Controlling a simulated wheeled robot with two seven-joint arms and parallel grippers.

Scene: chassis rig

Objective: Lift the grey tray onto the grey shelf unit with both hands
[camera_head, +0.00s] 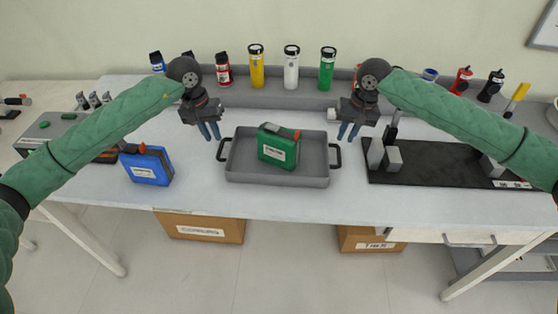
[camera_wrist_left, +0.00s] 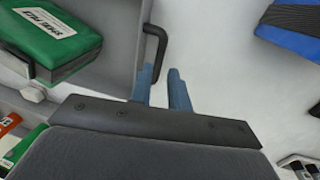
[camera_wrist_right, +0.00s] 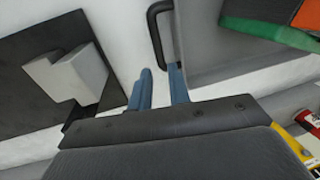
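The grey tray (camera_head: 232,170) lies on the white table with a green canister (camera_head: 278,146) in it and a dark handle at each end. My left gripper (camera_head: 209,132) points down near the left handle (camera_head: 221,150). Its fingers are a little apart, with nothing seen between them; the handle (camera_wrist_left: 160,35) shows just beyond the fingertips. My right gripper (camera_head: 348,132) is likewise open near the right handle (camera_head: 337,155), which shows beyond its fingertips (camera_wrist_right: 155,30). A long grey shelf unit (camera_head: 300,98) runs along the back of the table.
Yellow (camera_head: 257,68), white (camera_head: 291,68) and green (camera_head: 327,70) cylinders and other bottles stand along the shelf unit. A blue canister (camera_head: 147,166) stands left of the tray. A black mat (camera_head: 440,168) with grey blocks (camera_head: 393,160) lies to the right.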

